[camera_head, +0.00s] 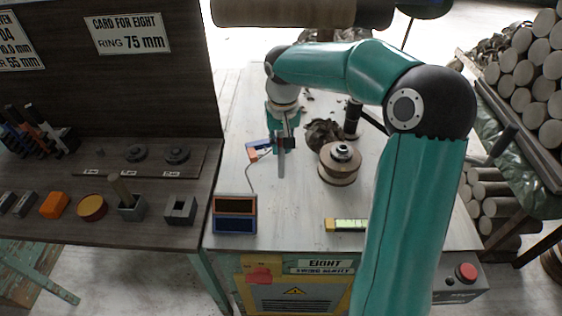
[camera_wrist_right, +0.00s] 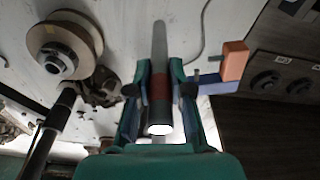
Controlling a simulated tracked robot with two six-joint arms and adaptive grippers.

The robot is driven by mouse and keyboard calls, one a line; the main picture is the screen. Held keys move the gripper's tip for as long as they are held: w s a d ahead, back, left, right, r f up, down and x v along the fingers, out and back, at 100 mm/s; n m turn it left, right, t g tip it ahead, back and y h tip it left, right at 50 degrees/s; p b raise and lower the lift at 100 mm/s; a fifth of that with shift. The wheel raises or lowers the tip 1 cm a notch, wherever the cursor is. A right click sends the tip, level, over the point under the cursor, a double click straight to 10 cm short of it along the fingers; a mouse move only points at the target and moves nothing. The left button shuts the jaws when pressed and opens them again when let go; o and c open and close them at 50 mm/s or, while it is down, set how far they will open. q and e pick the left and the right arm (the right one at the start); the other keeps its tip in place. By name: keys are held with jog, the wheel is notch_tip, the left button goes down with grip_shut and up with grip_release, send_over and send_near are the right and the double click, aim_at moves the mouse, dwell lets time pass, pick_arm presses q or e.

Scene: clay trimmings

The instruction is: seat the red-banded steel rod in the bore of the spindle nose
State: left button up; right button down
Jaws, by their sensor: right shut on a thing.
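My right gripper (camera_head: 283,140) is shut on a grey steel rod (camera_head: 281,165), which hangs roughly upright above the white table. In the right wrist view the rod (camera_wrist_right: 160,45) stands between the two fingers (camera_wrist_right: 160,90), with its red band (camera_wrist_right: 160,87) at finger level. A tan, spool-like round part with a steel centre, seemingly the spindle nose (camera_head: 340,172), stands to the right of the rod, clearly apart from it. In the right wrist view this part (camera_wrist_right: 48,42) shows a ring around a central hole. My left gripper is not in view.
A dark clump of trimmings (camera_head: 322,134) and a black post (camera_head: 352,118) stand beside the spindle. An orange-and-blue device (camera_head: 257,152) lies left of the rod, cabled to a display box (camera_head: 235,214). A yellow-green level (camera_head: 346,225) lies near the front edge.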

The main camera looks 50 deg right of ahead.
send_over(282, 177)
jog(key=shift+w+d+f, duration=0.15)
jog(key=shift+f, duration=1.35)
jog(key=shift+w+d+f, duration=0.15)
jog(key=shift+f, duration=1.3)
jog(key=shift+f, duration=0.15)
jog(key=c, duration=1.1)
grip_release()
jog(key=shift+o, duration=0.2)
